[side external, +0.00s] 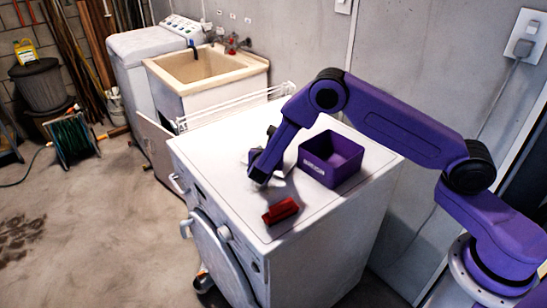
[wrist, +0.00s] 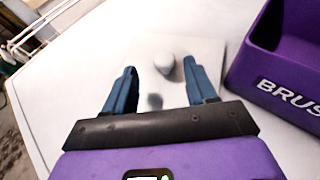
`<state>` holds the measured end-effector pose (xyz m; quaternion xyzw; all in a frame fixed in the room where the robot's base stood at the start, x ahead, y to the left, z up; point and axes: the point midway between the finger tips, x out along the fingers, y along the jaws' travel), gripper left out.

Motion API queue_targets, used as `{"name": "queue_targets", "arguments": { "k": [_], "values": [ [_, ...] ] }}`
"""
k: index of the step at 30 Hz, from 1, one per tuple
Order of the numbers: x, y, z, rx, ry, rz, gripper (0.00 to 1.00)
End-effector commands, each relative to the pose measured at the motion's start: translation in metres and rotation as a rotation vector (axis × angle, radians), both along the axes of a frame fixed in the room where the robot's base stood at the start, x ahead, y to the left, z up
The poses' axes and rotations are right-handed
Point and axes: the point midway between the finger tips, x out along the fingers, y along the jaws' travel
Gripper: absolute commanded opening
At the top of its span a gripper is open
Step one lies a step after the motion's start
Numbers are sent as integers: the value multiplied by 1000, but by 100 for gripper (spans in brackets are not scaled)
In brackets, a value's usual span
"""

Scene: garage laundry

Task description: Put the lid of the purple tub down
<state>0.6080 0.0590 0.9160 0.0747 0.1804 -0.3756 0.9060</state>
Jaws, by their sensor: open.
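The purple tub (side external: 331,159) stands open on the white machine top, with no lid on it. Its labelled wall (wrist: 285,85) shows at the right of the wrist view. My gripper (side external: 260,181) is low over the machine top, left of the tub. In the wrist view my gripper (wrist: 163,90) is open, with its two blue fingers apart. A white rounded knob (wrist: 165,61) shows in the gap between them, on a pale flat panel (wrist: 105,62) that looks like the lid. I see no finger touching the knob. The arm hides most of the panel from the side.
A small red block-like object (side external: 280,210) lies near the front edge of the machine top (side external: 225,150). A white wire rack (side external: 235,107) runs along the far edge, with a sink (side external: 205,70) beyond it.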

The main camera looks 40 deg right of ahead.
Motion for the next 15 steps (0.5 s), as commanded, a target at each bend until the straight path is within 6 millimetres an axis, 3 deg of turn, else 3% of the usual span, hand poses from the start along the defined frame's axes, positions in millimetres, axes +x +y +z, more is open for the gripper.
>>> {"name": "queue_targets", "arguments": {
  "k": [15],
  "values": [
    [30,-38,-20,0,0,-2,56]
  ]
}}
